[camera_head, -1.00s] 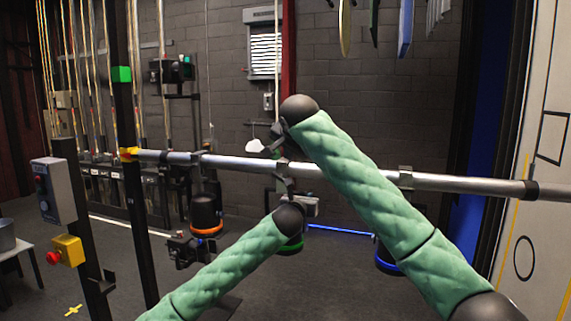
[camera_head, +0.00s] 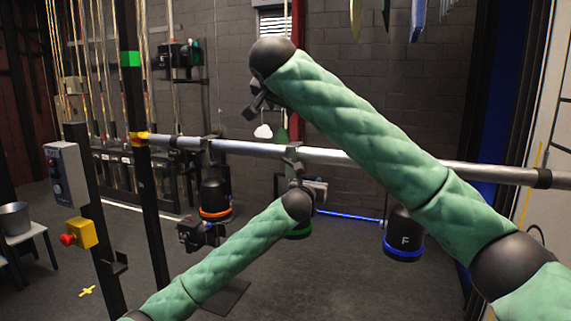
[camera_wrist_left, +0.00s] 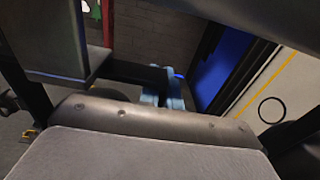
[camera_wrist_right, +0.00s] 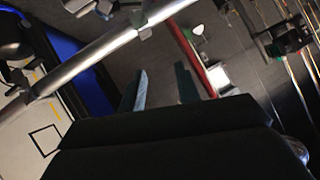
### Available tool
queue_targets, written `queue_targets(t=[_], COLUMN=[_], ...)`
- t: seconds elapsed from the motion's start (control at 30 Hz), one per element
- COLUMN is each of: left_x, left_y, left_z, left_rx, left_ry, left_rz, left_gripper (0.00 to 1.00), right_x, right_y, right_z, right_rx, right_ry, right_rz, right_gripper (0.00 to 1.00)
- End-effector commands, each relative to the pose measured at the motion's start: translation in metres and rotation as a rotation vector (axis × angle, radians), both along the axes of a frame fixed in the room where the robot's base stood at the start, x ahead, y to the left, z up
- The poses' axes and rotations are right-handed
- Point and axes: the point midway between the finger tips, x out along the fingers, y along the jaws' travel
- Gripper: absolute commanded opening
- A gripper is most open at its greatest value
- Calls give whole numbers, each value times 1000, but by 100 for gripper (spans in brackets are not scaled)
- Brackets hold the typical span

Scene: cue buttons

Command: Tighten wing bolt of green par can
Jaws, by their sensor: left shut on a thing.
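The green par can (camera_head: 299,233) hangs from the pipe in the head view, mostly hidden behind my left arm, with its green rim showing. Its clamp (camera_head: 292,155) grips the pipe. My left gripper, largely hidden beyond the wrist ball in the head view, is at the fixture just below the clamp. In the left wrist view its fingers (camera_wrist_left: 165,92) are close together, shut at the end of a dark part that looks like the wing bolt; the bolt itself is not clear. My right gripper (camera_head: 257,106) is above the pipe, left of the clamp. In the right wrist view its fingers (camera_wrist_right: 161,88) are apart and empty.
The pipe (camera_head: 400,165) crosses the view. An orange-rimmed can (camera_head: 215,195) hangs left and a blue-rimmed can (camera_head: 404,235) marked F hangs right. A post with a yellow box and red button (camera_head: 78,235) stands at left. The floor below is largely clear.

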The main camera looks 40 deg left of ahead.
Motion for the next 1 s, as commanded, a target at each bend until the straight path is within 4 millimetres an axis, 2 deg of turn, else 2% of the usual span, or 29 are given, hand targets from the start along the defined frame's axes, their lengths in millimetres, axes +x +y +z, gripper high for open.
queue_targets(t=[0.13,0.4,0.67,1.0], left_x=[0,0,0,0], left_y=[-1,0,0,0], left_z=[-2,-2,-2,-2], left_rx=[0,0,0,0], left_ry=[2,2,2,2], left_rz=[-1,-1,-1,0], left_gripper=[0,0,0,0], right_x=[-20,-36,-37,-31], right_y=[19,37,43,41], right_z=[-12,-46,-82,-123], right_rx=[-104,-321,-696,-1258], right_ry=[-121,-327,-563,-813], right_rz=[-5,9,109,280], right_gripper=[33,33,33,33])
